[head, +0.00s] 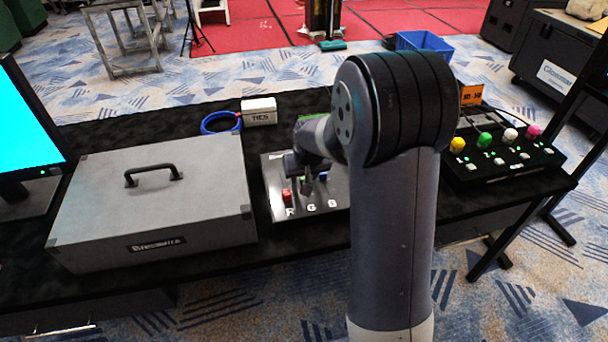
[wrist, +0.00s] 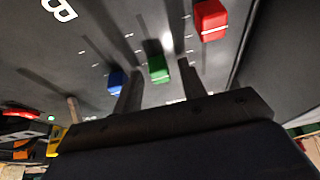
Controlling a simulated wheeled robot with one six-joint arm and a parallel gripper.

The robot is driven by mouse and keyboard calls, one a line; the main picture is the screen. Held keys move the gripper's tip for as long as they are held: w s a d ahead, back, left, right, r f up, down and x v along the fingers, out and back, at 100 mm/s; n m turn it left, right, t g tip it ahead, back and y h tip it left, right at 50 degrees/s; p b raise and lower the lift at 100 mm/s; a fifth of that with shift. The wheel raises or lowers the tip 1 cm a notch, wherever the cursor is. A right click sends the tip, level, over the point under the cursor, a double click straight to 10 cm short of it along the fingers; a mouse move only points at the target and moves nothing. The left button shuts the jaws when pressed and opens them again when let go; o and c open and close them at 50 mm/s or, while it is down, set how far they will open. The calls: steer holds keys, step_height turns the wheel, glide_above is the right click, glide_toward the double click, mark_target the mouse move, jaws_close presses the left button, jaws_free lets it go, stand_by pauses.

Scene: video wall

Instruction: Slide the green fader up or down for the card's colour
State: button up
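The dark fader panel (head: 277,176) lies on the table, with the letters R, G and B along its near edge. The red fader cap (head: 287,195) stands at its left and also shows in the wrist view (wrist: 211,20). The blue cap (head: 323,177) is at its right and also shows in the wrist view (wrist: 115,82). The green cap (wrist: 158,68) sits between them; my gripper mostly hides it in the head view. My gripper (wrist: 160,90) is open, one finger on each side of the green cap, with gaps visible. I cannot identify the card.
A grey case (head: 150,200) with a handle stands left of the panel. A screen (head: 25,120) at far left glows cyan. A blue cable coil (head: 221,122) and white box (head: 259,110) lie behind. A button box (head: 505,163) with coloured knobs stands right. A green edge (head: 314,116) shows behind my arm.

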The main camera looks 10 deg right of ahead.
jaws_close()
stand_by(0.3)
